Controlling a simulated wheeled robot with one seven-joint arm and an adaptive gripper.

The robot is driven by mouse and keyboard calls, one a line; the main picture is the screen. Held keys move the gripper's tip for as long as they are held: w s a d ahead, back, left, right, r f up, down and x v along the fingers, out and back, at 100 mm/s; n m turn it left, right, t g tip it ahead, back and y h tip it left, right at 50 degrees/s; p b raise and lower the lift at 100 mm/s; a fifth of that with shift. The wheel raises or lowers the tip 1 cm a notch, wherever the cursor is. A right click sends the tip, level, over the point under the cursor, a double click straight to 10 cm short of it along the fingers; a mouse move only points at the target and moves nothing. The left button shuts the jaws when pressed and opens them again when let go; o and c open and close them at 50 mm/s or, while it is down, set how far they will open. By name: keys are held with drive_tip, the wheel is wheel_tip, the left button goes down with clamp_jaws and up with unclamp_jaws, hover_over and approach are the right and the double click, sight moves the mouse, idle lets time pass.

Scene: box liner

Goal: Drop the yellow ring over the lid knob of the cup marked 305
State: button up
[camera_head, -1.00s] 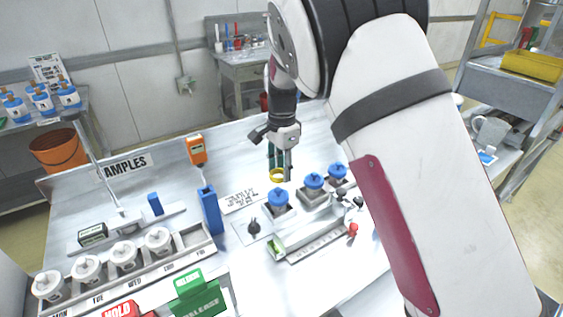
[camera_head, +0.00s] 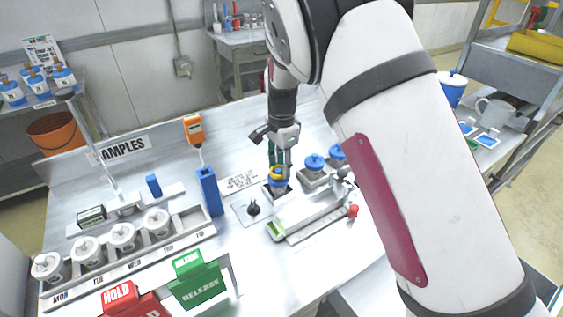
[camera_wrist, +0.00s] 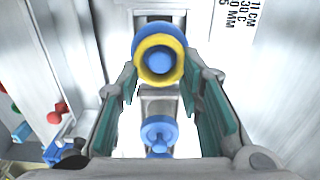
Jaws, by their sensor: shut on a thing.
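The yellow ring (camera_wrist: 143,66) is between the fingertips of my gripper (camera_wrist: 159,72), which is shut on it. In the wrist view the ring encircles the blue lid knob (camera_wrist: 160,59) of a cup. In the head view the ring (camera_head: 277,171) is at the top of the front-left cup's blue lid (camera_head: 277,183), under my gripper (camera_head: 279,160). I cannot tell whether it rests on the lid. Two more blue-lidded cups, a middle one (camera_head: 314,162) and a far one (camera_head: 337,152), stand in a row to the right. No cup's number is readable.
A tray of white jars (camera_head: 123,238) is at left. A blue upright holder (camera_head: 209,191) stands left of the cups. A dark knob on a plate (camera_head: 253,207) and a long scale-like strip (camera_head: 308,222) lie in front. Red HOLD and green RELEASE blocks (camera_head: 194,279) are nearest.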

drive_tip(key=o, duration=0.8)
drive_tip(key=shift+o, duration=0.6)
drive_tip(key=o, duration=0.4)
drive_tip(key=shift+c, duration=0.2)
drive_tip(key=shift+r+p, duration=0.7)
drive_tip(key=shift+r, duration=2.8)
